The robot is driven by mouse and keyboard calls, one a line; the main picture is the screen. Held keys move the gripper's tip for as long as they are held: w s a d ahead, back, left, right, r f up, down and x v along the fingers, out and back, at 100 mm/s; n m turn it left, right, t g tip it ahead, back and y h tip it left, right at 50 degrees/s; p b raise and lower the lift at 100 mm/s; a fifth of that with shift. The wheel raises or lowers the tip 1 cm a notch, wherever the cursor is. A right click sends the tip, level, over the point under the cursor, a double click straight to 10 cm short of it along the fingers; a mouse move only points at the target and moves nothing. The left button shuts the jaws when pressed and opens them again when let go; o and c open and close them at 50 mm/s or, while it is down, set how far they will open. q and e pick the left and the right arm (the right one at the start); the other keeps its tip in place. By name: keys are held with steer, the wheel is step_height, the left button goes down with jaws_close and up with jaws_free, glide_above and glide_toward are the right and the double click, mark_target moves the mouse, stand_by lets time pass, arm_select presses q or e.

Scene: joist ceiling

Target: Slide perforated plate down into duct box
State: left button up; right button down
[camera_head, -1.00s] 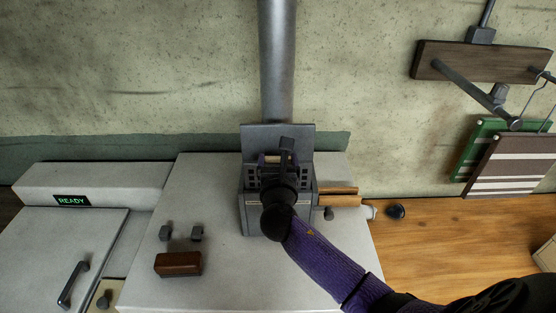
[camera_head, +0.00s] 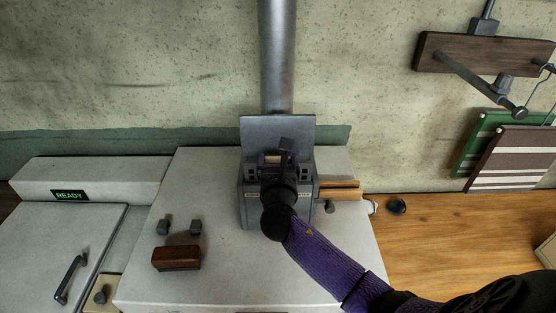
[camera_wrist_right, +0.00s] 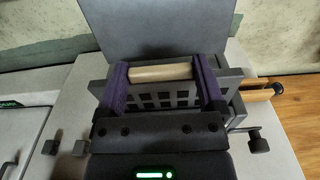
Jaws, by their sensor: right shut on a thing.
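The perforated plate (camera_wrist_right: 160,95) is dark grey with square holes and a pale wooden handle bar (camera_wrist_right: 160,72) on top. My right gripper (camera_wrist_right: 161,76) is shut on that handle, a purple finger at each end of it. In the head view the plate (camera_head: 251,173) stands upright in the open top of the grey duct box (camera_head: 247,208). Its upper rows of holes show above the box's front wall, and its lower part is hidden. My right wrist and hand cover the middle of the box and plate. My left gripper is not in view.
A grey panel (camera_head: 290,130) rises behind the box, with a round duct pipe (camera_head: 277,55) above it. Wooden bars (camera_head: 340,189) stick out on the right. A brown block (camera_head: 176,258) and two dark knobs are on the white top (camera_head: 215,270), otherwise clear at left.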

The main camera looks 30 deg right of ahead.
steer(key=shift+f+b, duration=2)
steer(key=shift+f, duration=0.7)
jaws_free()
steer(key=v, duration=1)
steer(key=shift+r+p, duration=0.2)
steer(key=shift+p, duration=0.1)
